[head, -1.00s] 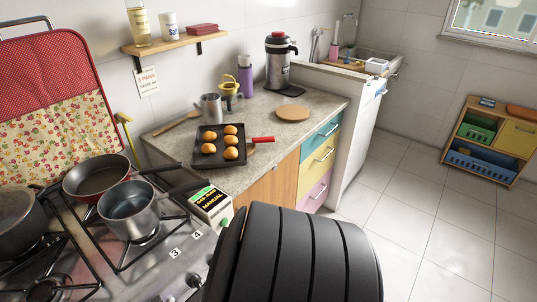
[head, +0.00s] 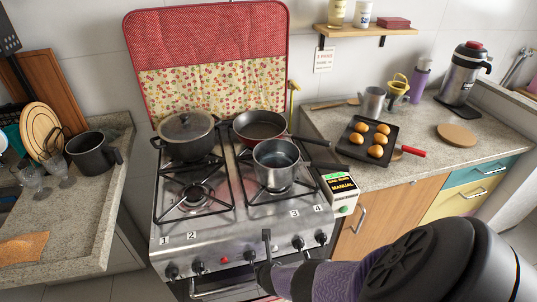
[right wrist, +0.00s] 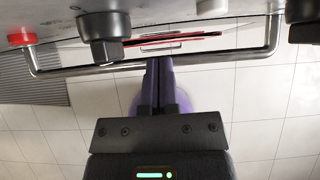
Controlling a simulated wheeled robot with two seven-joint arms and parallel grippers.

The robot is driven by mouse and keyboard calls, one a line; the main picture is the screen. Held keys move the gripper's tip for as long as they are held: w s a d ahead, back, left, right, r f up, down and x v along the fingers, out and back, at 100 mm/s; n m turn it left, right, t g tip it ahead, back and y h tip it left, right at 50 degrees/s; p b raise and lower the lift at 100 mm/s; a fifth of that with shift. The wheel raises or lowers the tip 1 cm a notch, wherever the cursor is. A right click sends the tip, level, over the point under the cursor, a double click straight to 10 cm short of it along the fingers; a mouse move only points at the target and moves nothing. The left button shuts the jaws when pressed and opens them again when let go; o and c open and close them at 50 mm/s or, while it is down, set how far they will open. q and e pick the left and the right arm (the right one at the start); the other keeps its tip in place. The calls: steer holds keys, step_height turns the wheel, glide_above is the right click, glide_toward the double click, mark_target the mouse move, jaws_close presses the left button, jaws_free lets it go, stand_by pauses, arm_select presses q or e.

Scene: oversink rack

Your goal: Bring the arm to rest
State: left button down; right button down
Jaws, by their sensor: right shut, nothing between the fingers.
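My right arm comes in from the lower right in the head view. Its right gripper (head: 266,238) is small and dark there, at the front of the stove (head: 225,250) among the knobs. In the right wrist view the right gripper (right wrist: 158,64) is shut with nothing held. Its fingertips appear close to the metal oven handle bar (right wrist: 220,50); I cannot tell whether they touch it. My left gripper is not in view.
Stove knobs (right wrist: 100,32) and a red button (right wrist: 22,38) are near the right gripper. A lidded pot (head: 187,135), a pan (head: 259,126) and a saucepan (head: 277,163) stand on the stove. A tray of buns (head: 352,150) lies on the right counter. Floor tiles (right wrist: 235,120) are clear.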

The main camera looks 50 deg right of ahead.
steer(key=w+r, duration=0.1)
steer(key=w+d+r+p, duration=0.1)
steer(key=r, duration=0.1)
steer(key=shift+d, duration=0.1)
steer(key=s+a+f+m+g+y+b, duration=0.1)
steer(key=s+a+f+m+b, duration=0.2)
steer(key=s+f+m, duration=0.3)
steer(key=s+a+f+m+g+y+b, duration=0.1)
steer(key=s+a+f+m, duration=0.4)
steer(key=s+m, duration=0.7)
steer(key=s+a+f+m+g+y+b, duration=0.1)
steer(key=s+a+f+m+g+b, duration=0.2)
steer(key=s+f+m, duration=0.3)
steer(key=s+a+m+b, duration=0.1)
steer(key=s+m, duration=0.2)
steer(key=s, duration=0.4)
steer(key=shift+s+a+f+b, duration=0.3)
steer(key=shift+a+f+b, duration=0.05)
steer(key=shift+b, duration=0.05)
